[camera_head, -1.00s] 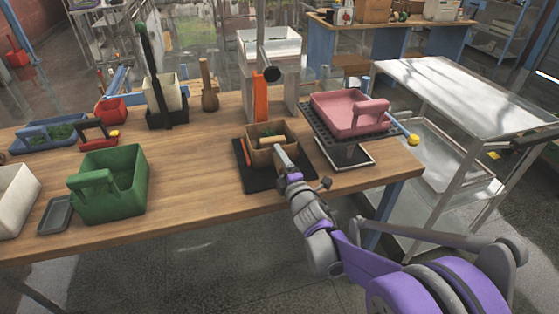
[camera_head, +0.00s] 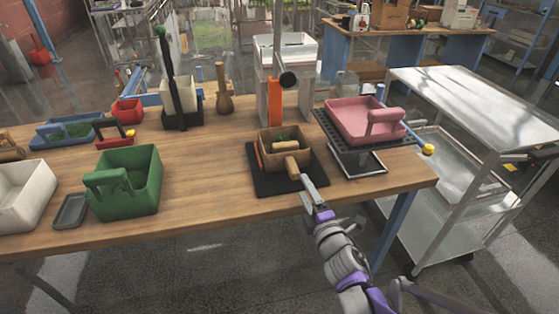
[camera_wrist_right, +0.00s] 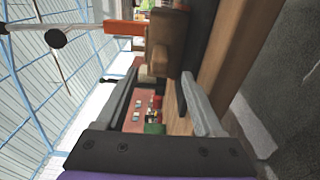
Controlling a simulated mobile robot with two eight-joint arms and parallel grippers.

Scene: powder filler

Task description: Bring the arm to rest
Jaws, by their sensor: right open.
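My right gripper (camera_head: 308,188) is at the front edge of the wooden table, just in front of a small brown box (camera_head: 277,155) on a black mat (camera_head: 262,183). In the right wrist view its two fingers (camera_wrist_right: 160,95) are spread apart with nothing between them. In the head view a light wooden handle of the box (camera_head: 292,168) points toward the gripper, and the two look apart. My left gripper is not in view.
A pink tray (camera_head: 352,128) sits on a dark rack at the table's right end. A green caddy (camera_head: 140,196) stands on the left. An orange upright post (camera_head: 274,98) is behind the box. A metal cart (camera_head: 470,105) stands right of the table.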

